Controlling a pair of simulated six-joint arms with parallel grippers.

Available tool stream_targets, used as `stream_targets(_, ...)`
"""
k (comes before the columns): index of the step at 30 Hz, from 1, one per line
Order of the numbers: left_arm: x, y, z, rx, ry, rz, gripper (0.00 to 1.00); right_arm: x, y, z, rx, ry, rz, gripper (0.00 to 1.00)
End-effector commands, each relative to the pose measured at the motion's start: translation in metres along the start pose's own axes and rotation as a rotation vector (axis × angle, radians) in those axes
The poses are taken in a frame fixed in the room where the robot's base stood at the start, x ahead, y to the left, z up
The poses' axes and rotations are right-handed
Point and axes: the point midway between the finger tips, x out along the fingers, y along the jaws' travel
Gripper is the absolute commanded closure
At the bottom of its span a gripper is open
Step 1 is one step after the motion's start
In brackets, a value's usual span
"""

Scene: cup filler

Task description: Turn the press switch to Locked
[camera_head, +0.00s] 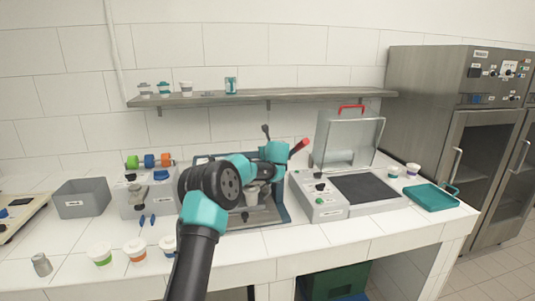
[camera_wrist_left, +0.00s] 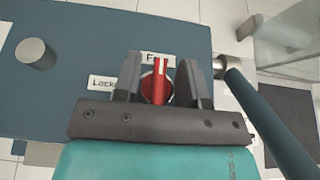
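The press (camera_head: 283,196) is a dark blue frame on the counter, largely hidden behind my left arm. In the left wrist view its blue top plate (camera_wrist_left: 80,45) carries a red switch (camera_wrist_left: 157,88). The switch's pointer faces up toward the "Free" label (camera_wrist_left: 158,58); the partly covered "Locked" label (camera_wrist_left: 102,82) lies to its left. My left gripper (camera_wrist_left: 158,72) is over the switch with a finger on each side of it; the fingers look open, with narrow gaps. In the head view the left gripper's fingertips are hidden. My right gripper is not in view.
A blue bar (camera_wrist_left: 265,120) runs close to the gripper's right side. A sealing machine with a raised lid (camera_head: 347,135) stands right of the press. A grey bin (camera_head: 83,198) and several cups, one orange-banded (camera_head: 134,251), are on the left.

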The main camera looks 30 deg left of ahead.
Motion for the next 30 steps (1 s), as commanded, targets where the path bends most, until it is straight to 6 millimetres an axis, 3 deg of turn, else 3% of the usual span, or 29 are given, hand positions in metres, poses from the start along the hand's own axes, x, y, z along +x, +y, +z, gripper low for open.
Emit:
stream_targets(4,-0.0002,0.0002,0.0002,0.0,0.0,0.0,0.62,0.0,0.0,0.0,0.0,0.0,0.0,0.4)
stream_targets(16,-0.0004,0.0001,0.0003,-0.001,0.0,0.0,1.0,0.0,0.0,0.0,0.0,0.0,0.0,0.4)
stream_targets(30,-0.0002,-0.0014,0.0013,-0.039,-0.004,0.089,1.0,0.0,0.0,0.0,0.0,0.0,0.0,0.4)
